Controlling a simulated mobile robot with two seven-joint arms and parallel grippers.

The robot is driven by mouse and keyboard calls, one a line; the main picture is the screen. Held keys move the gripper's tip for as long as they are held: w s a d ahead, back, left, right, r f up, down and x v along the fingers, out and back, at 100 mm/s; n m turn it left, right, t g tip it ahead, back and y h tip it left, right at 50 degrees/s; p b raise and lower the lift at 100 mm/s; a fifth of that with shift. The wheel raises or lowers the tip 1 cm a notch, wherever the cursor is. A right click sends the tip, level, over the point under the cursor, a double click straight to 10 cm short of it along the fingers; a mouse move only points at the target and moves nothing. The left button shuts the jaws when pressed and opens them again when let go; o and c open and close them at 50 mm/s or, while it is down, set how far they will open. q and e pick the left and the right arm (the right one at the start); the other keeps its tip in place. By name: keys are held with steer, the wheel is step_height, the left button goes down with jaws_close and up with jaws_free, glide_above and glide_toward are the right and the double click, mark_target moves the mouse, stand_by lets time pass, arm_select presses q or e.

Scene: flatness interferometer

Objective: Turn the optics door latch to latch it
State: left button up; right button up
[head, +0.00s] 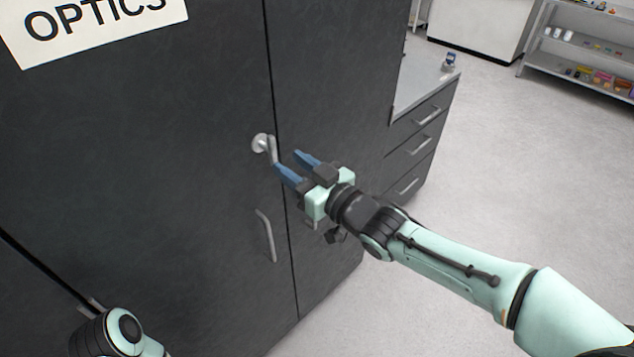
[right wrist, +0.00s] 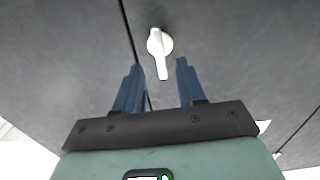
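The optics door (head: 150,150) is a dark grey cabinet door with a white sign reading OPTICS. The latch (head: 262,143) is a light round knob with a short lever near the door's right edge; the lever points downward. In the right wrist view the latch (right wrist: 158,45) lies ahead of the fingertips, with its lever tip (right wrist: 162,73) between the finger lines. My right gripper (head: 288,162) is open, its blue fingers (right wrist: 155,75) apart on either side of the lever and holding nothing. My left arm shows only at the lower left of the head view; its gripper is out of view.
A vertical door handle (head: 266,236) sits below the latch. A drawer cabinet (head: 420,125) with a grey top stands to the right, with a small item (head: 449,62) on it. A shelf (head: 590,50) stands far right. The floor (head: 520,170) between is clear.

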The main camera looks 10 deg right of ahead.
steer(key=v, duration=0.7)
